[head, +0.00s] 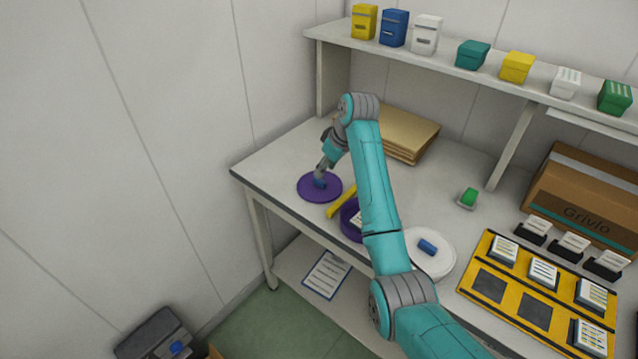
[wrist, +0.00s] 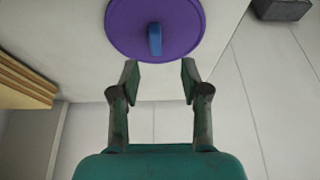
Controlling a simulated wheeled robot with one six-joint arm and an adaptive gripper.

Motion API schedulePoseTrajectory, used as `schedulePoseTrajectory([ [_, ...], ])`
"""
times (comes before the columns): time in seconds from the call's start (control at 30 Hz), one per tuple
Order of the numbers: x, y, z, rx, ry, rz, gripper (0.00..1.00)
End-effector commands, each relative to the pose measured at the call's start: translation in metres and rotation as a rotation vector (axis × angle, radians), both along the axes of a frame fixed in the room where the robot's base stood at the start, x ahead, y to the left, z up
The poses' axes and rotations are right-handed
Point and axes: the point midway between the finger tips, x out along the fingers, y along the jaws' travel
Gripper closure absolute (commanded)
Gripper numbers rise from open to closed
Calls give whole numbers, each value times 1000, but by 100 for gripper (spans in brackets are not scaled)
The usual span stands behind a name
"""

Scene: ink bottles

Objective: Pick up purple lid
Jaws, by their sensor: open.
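The purple lid (head: 308,192) is a flat round disc with a blue handle in its middle. It lies on the table (head: 277,155) near the left end. In the wrist view the purple lid (wrist: 128,28) is at the top, with its blue handle (wrist: 154,40) upright between and beyond my fingertips. My gripper (head: 321,176) is over the lid in the head view and partly covers the handle. In the wrist view my gripper (wrist: 159,80) is open and empty, its two fingers apart just short of the handle. Whether the fingers touch the lid cannot be told.
A purple container (head: 349,222), partly hidden by my arm, and a yellow bar (head: 341,203) are right of the lid. A white round lid (head: 432,262) with a blue handle lies nearer. Brown folders (head: 405,130) are behind. A shelf (head: 447,64) overhangs the back.

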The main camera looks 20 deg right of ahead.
Motion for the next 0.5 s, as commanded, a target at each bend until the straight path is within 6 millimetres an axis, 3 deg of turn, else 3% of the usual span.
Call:
schedulePoseTrajectory([
  [0.27, 7, 3, -18, 0, 0, -1, 54],
  [0.5, 18, 6, -49, 0, 2, 0, 54],
])
